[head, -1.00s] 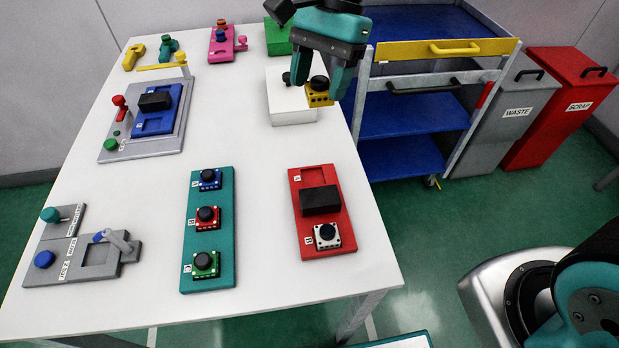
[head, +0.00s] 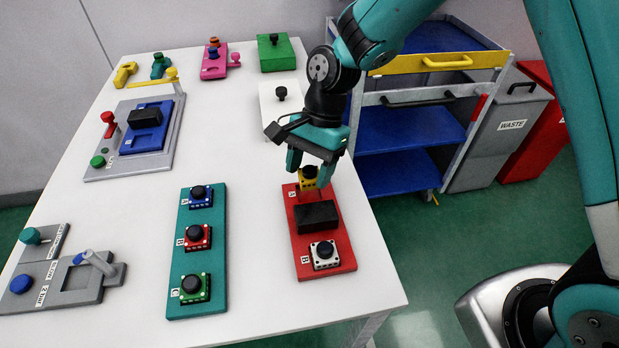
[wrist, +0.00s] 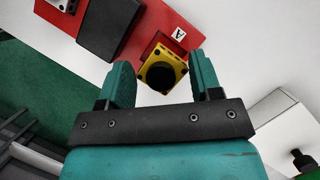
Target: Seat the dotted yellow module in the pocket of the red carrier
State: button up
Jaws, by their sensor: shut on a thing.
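The yellow module (head: 309,178) has a black round knob, and it also shows in the wrist view (wrist: 173,53). My gripper (head: 312,172) is shut on it, with one finger on either side; in the wrist view my gripper (wrist: 162,78) points at the carrier. The module is at the far end of the red carrier (head: 344,241), by the label A in the wrist view (wrist: 180,34).
A black block (head: 317,215) and a white module (head: 324,254) sit on the red carrier, nearer the front. A teal carrier (head: 196,262) with several modules lies to the left. A white block (head: 277,112) stands behind. Bare table lies between the two carriers.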

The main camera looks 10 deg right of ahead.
notch_tip(320, 180, down, 3)
jog(key=shift+r, duration=0.1)
jog(key=shift+c, duration=0.4)
jog(key=o, duration=0.8)
jog(key=shift+f, duration=0.2)
jog(key=v, duration=1.2)
notch_tip(320, 180, up, 8)
jog(key=n+t, duration=0.1)
jog(key=n, duration=0.6)
send_over(310, 180)
jog(key=s+d, duration=0.4)
jog(key=d, duration=0.1)
jog(key=s+d+r+n+t+y, duration=0.1)
jog(key=s+d+n+t, duration=0.1)
jog(key=s+n, duration=0.7)
jog(key=s, duration=0.3)
jog(key=shift+s+r+p, duration=0.2)
jog(key=shift+r+p, duration=0.1)
